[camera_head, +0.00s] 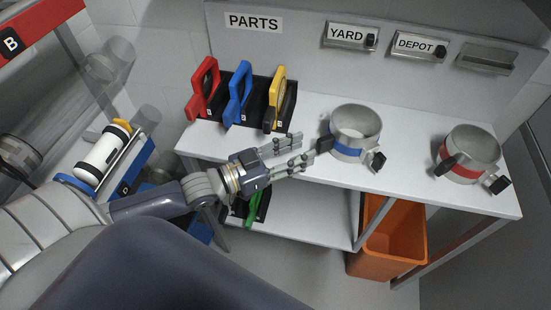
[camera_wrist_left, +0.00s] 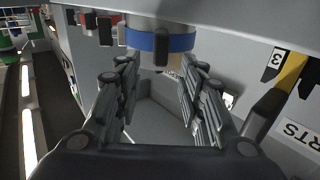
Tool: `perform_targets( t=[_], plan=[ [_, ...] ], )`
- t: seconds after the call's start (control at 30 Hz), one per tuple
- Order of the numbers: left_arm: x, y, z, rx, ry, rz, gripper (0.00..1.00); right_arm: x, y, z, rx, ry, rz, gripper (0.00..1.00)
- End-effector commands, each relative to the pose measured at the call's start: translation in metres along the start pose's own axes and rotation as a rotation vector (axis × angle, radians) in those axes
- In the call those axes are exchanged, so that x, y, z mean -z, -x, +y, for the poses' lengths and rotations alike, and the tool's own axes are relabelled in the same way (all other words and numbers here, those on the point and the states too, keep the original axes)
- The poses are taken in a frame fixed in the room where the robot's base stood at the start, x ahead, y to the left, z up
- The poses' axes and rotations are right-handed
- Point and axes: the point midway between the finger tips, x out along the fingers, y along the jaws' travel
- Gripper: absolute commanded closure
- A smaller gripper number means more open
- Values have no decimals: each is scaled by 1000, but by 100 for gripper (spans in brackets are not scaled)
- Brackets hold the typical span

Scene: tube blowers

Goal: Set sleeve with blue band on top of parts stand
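The sleeve with the blue band (camera_head: 348,151), a grey metal ring with dark clamp pieces, stands upright on the white top of the parts stand (camera_head: 400,183). It also shows at the top of the left wrist view (camera_wrist_left: 162,42). My left gripper (camera_head: 308,149) reaches in from the left, its fingers spread and pointing at the sleeve. In the left wrist view the gripper (camera_wrist_left: 158,66) is open, with nothing between its fingers; the sleeve lies just beyond the fingertips. I cannot tell whether they touch it. My right gripper is not in view.
A red-banded sleeve (camera_head: 468,154) stands at the right of the top. Red (camera_head: 203,90), blue (camera_head: 238,94) and yellow (camera_head: 275,98) handled parts sit in a black rack at the left. An orange bin (camera_head: 385,250) stands below. The top between the sleeves is clear.

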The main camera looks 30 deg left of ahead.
Motion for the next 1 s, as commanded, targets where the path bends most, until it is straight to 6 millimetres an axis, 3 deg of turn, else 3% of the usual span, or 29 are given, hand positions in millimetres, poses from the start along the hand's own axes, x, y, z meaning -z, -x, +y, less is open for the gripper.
perform_targets(
  t=[0.2,0.43,1.0],
  plan=[
    [-1,31,1,-1,1,-4,64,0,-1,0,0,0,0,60],
    [-1,52,0,1,2,-2,64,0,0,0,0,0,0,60],
    [0,58,0,0,1,1,64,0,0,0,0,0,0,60]
  ],
)
